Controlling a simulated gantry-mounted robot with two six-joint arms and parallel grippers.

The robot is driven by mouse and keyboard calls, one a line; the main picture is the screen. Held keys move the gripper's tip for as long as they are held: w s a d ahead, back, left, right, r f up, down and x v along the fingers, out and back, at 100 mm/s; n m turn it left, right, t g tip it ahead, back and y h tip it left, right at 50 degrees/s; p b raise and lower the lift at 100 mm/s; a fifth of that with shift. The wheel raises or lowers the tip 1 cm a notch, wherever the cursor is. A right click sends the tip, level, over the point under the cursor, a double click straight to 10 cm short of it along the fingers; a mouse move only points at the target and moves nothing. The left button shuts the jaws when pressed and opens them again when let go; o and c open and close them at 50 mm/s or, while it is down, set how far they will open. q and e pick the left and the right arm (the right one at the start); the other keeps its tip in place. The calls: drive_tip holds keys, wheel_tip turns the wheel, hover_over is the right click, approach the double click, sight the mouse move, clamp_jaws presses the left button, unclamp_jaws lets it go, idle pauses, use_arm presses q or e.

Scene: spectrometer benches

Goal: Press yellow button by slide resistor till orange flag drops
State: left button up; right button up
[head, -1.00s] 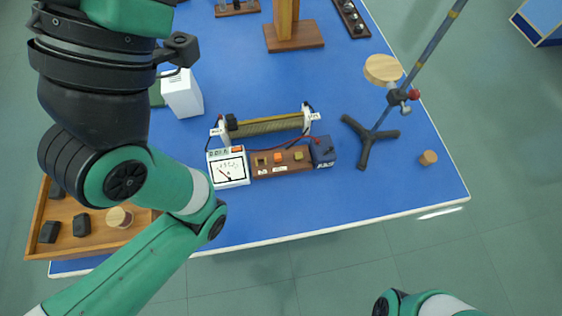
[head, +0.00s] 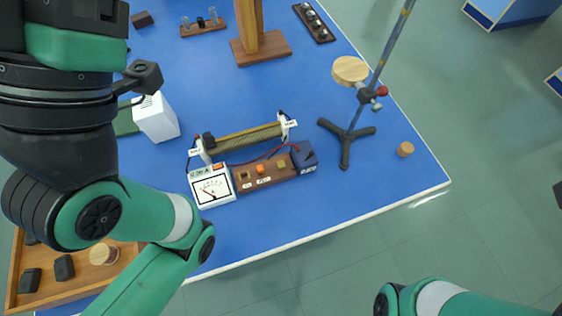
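A slide resistor (head: 246,138) with a brass-coloured coil stands on the blue table, its black slider near the left end. In front of it is a wooden strip (head: 292,171) with a dark square, an orange block (head: 260,168) and a yellow button (head: 281,163). A white meter (head: 212,186) sits at the strip's left end, with an orange patch (head: 218,167) on its top edge. I cannot tell which orange piece is the flag. My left arm fills the left side, and its gripper fingers do not show. My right arm shows at the bottom right, with its gripper out of view.
A dark blue box (head: 304,155) with a red wire ends the strip. A tripod stand (head: 347,141) with a rod and round wooden disc is to its right. A white box (head: 156,118) is behind left. A wooden tray (head: 17,284) is lower left. The front table area is clear.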

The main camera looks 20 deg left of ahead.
use_arm(q)
clamp_jaws()
idle(1.5)
